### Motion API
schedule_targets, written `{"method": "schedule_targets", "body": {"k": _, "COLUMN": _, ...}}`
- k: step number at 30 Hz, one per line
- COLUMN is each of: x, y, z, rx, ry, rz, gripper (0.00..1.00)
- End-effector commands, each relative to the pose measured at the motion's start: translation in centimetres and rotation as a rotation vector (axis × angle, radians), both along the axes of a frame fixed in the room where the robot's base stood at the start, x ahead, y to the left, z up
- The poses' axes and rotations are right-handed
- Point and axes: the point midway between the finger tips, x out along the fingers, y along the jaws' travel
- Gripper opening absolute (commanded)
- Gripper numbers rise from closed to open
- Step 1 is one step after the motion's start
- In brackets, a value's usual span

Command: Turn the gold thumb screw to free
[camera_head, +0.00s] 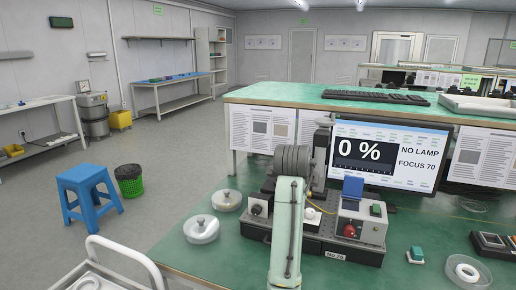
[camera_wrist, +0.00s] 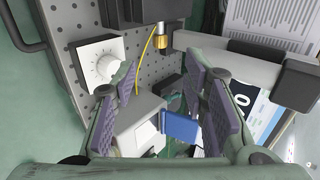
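A small gold cylindrical piece (camera_wrist: 158,43), which looks like the gold thumb screw, shows at the top middle of the wrist view, under a dark block (camera_wrist: 150,10). A yellow fiber (camera_wrist: 145,62) runs down beside it. My gripper (camera_wrist: 160,88) is open and empty, its purple-padded fingers spread below the gold piece in the picture and apart from it. Between the fingers show a pale box (camera_wrist: 137,122) and a blue flap (camera_wrist: 181,126). In the head view the gold piece cannot be made out, and my arm hides part of the setup.
The black breadboard (camera_head: 325,241) stands on the green bench (camera_head: 235,256). A box with a white dial (camera_wrist: 104,67) is at its left in the wrist view. A monitor (camera_head: 400,152) reads 0 %, NO LAMP, FOCUS 70. Two pale round dishes (camera_head: 202,230) lie at the left.

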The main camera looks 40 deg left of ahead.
Motion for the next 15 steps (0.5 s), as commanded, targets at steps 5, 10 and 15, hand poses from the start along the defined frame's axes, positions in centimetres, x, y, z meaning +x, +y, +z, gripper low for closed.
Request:
{"method": "schedule_targets", "body": {"k": 5, "x": -0.5, "y": 1.3, "z": 2.9, "rx": -0.03, "ry": -0.19, "rz": 0.138, "gripper": 0.4}}
{"method": "schedule_targets", "body": {"k": 10, "x": -1.6, "y": 2.8, "z": 5.8, "rx": -0.062, "ry": -0.371, "rz": 0.259, "gripper": 0.4}}
{"method": "schedule_targets", "body": {"k": 15, "x": -3.3, "y": 4.3, "z": 8.5, "rx": -0.095, "ry": -0.544, "rz": 0.368, "gripper": 0.4}}
